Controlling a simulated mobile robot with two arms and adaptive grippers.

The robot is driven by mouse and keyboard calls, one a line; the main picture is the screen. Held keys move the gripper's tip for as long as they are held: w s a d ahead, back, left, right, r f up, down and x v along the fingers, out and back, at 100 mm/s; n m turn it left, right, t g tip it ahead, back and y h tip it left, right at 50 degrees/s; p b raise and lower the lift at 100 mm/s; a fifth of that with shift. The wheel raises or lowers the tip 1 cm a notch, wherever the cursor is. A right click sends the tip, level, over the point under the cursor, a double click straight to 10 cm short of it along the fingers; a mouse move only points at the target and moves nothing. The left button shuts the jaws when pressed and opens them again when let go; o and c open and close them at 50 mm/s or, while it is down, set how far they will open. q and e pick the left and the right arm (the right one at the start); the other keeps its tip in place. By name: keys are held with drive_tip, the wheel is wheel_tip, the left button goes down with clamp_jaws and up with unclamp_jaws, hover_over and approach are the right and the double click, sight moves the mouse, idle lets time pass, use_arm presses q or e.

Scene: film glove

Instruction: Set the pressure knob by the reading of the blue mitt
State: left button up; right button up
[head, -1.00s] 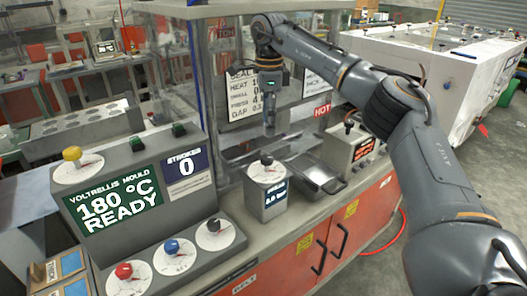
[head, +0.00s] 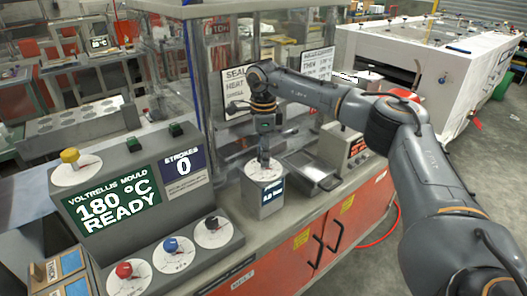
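A grey box with a white dial (head: 278,171) on top and a small blue display (head: 272,197) stands on the counter. The display's text is too small to read surely. My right gripper (head: 264,156) points straight down over this dial, its fingertips at the dark knob in the middle. The fingers hide most of the knob, and I cannot tell whether they are closed on it. No blue mitt can be made out in this view. My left gripper is not in view.
Left of the box, a console reads 180 °C READY (head: 112,203) and STROKES 0 (head: 182,168). It carries yellow (head: 69,155), red (head: 123,270), blue (head: 171,245) and black (head: 212,223) knobs. A metal tray (head: 312,172) and a red-display box (head: 345,146) stand close on the right.

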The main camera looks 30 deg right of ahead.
drive_tip(key=c, duration=0.9)
drive_tip(key=shift+o, duration=0.2)
drive_tip(key=shift+m, duration=0.3)
drive_tip(key=m+p, duration=0.1)
drive_tip(key=m, duration=0.2)
drive_tip(key=shift+m, duration=0.3)
drive_tip(key=shift+m+p, duration=0.3)
drive_tip(key=shift+m, duration=1.9)
drive_tip(key=o, duration=1.2)
drive_tip(key=shift+c, duration=0.2)
